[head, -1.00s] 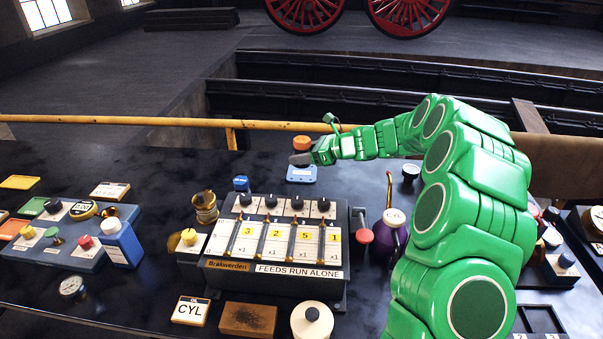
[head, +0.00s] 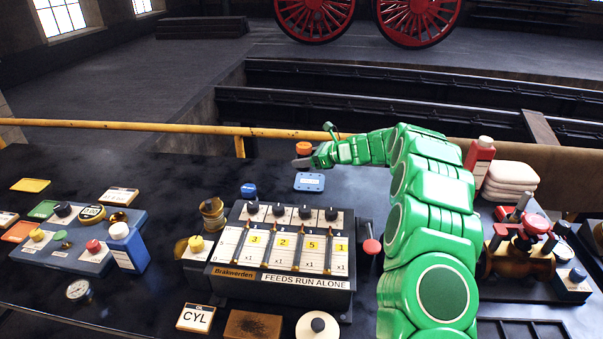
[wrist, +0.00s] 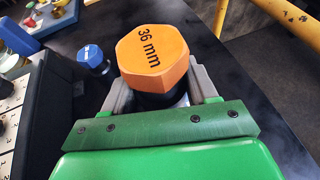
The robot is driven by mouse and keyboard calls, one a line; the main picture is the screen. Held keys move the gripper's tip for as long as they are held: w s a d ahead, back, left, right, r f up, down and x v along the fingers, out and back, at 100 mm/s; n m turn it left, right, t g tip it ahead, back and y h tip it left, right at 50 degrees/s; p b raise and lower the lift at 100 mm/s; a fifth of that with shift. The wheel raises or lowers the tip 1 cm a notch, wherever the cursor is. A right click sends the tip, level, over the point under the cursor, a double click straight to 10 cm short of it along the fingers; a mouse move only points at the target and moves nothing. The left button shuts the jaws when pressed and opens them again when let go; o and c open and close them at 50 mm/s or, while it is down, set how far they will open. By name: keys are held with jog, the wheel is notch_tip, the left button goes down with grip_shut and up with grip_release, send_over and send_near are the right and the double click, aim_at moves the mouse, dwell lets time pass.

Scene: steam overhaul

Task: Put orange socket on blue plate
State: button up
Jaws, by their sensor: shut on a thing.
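The orange socket (wrist: 152,55), a hexagonal cap marked "36 mm" with a dark lower part, is held between the grey fingers of my gripper (wrist: 160,85) in the wrist view. In the head view the orange socket (head: 304,148) shows at the end of my green arm, with my gripper (head: 303,162) shut on it. The blue plate (head: 309,182) lies flat on the dark bench, just below the socket in the picture. How high the socket is above the bench is hard to tell. The wrist view mostly hides the plate behind my gripper.
A blue-topped socket (head: 249,191) stands left of the plate. The lever box (head: 285,250) stands in front, with a red-knobbed lever (head: 372,246) at its right. A yellow rail (head: 180,125) runs along the bench's back edge.

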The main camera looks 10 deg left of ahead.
send_over(302, 181)
jog(key=shift+w+a+f, duration=0.1)
jog(key=shift+f, duration=4.4)
jog(key=shift+f, duration=0.1)
jog(key=o, duration=1.6)
jog(key=shift+c, duration=0.2)
